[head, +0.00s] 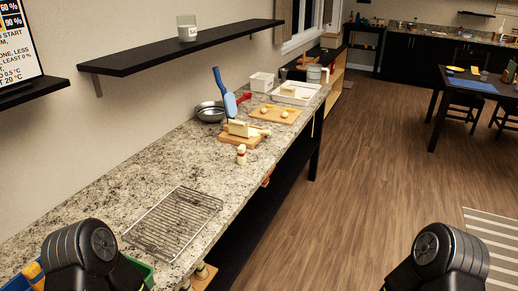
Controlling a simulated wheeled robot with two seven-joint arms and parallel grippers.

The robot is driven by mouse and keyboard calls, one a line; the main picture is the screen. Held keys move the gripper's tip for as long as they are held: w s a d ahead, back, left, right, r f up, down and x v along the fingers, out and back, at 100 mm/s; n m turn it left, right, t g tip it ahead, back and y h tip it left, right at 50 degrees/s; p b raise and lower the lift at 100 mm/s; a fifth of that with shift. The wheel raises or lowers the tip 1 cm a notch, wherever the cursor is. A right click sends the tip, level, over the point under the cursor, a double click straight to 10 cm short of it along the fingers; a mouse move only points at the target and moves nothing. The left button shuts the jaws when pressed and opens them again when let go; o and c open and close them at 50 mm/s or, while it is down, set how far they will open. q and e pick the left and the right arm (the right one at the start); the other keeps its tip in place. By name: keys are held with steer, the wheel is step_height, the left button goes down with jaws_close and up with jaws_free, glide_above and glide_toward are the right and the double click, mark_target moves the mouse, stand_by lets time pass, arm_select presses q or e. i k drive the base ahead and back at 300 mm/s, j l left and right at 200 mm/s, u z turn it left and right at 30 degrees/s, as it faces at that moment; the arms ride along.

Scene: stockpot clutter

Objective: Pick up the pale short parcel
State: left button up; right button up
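I cannot pick out the pale short parcel for certain. A small pale block (238,128) lies on a wooden board on the granite counter, but it looks more like food than a parcel. A tan box (330,40) stands far back at the counter's end, too small to make out. Two black rounded links of my arms show at the bottom left and bottom right. Neither gripper is in view, so I cannot see whether they are open or hold anything.
A black shelf (185,46) hangs above. The wooden floor (350,160) to the right is clear.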

mark_target(242, 154)
steer(key=i+l+z, duration=0.15)
steer(key=i+l, duration=0.5)
steer(key=i+l+z, duration=0.1)
steer(key=i+l, duration=0.4)
steer(key=i, duration=0.3)
